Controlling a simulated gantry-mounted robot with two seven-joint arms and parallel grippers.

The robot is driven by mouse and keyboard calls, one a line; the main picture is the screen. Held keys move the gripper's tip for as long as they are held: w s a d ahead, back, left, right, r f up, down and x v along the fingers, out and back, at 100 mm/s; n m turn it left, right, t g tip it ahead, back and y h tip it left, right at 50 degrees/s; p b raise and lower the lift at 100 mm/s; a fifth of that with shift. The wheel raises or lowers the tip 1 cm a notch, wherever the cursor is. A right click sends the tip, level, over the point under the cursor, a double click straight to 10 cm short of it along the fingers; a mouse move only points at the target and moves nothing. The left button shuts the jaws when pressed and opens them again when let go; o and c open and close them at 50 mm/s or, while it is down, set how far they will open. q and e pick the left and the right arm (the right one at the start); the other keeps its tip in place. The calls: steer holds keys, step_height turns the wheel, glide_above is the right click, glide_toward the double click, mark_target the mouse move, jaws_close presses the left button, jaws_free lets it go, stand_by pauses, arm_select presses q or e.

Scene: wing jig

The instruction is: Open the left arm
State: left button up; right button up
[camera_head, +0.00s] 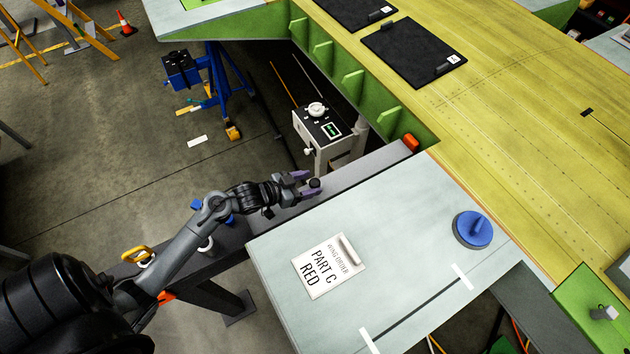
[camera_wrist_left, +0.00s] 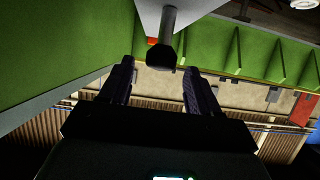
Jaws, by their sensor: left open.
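My left gripper (camera_head: 311,184) reaches in from the left over the dark grey beam beside the pale work surface. Its two purple-tipped fingers are apart. In the left wrist view the left gripper (camera_wrist_left: 158,72) shows its dark fingers spread, with nothing clamped between them. A dark round knob (camera_wrist_left: 162,55) on a grey stem shows just past and between the fingertips there. A small dark knob (camera_head: 315,183) also shows at the fingertips in the head view. I cannot tell whether the fingers touch it. My right gripper is not in view.
A yellow-green wing panel (camera_head: 520,120) lies beyond. A grey control box (camera_head: 318,130) stands behind the beam.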

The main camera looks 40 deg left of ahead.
arm_select(q)
steer(key=shift+x, duration=1.45)
steer(key=shift+c, duration=0.4)
jaws_close()
